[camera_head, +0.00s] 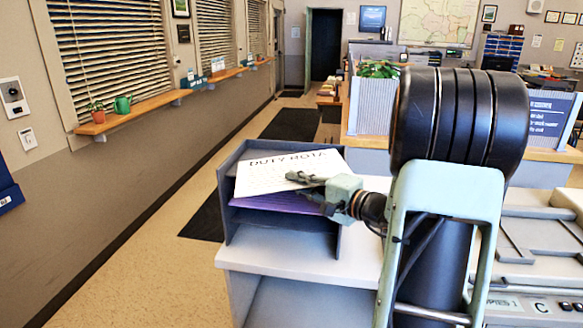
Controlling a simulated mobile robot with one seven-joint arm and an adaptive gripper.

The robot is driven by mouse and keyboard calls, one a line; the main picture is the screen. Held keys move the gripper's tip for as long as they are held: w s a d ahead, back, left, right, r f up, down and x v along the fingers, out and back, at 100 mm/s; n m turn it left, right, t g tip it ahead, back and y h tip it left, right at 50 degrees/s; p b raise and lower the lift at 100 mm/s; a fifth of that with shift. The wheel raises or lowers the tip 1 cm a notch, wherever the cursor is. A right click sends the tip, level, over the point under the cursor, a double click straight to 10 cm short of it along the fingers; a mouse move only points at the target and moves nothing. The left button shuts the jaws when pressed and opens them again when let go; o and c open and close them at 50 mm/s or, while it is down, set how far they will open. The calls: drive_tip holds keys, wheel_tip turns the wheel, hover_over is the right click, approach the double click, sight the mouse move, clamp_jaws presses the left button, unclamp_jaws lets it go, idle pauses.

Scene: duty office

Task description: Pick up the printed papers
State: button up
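A white printed sheet (268,176) headed "DUTY ROTA" lies tilted in the upper part of a dark grey letter tray (238,216). A purple sheet or folder (275,203) shows just below it. The tray stands on a light-topped grey counter (278,262). My gripper (303,186) reaches in from the right, with its dark fingers at the right front part of the white sheet. One finger lies over the sheet. Whether the fingers pinch the paper is too small to tell. How many sheets there are is hidden.
A copier (535,250) with a button panel stands at the right, beside my arm. A counter with a plant (378,69) and a blue sign (548,112) is behind. The floor (150,250) at the left is clear, with dark mats.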

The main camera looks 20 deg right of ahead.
sight(263, 176)
drive_tip(key=x, duration=0.2)
drive_tip(key=shift+w+a, duration=0.15)
drive_tip(key=shift+w, duration=0.25)
clamp_jaws()
drive_tip(key=shift+r, duration=0.15)
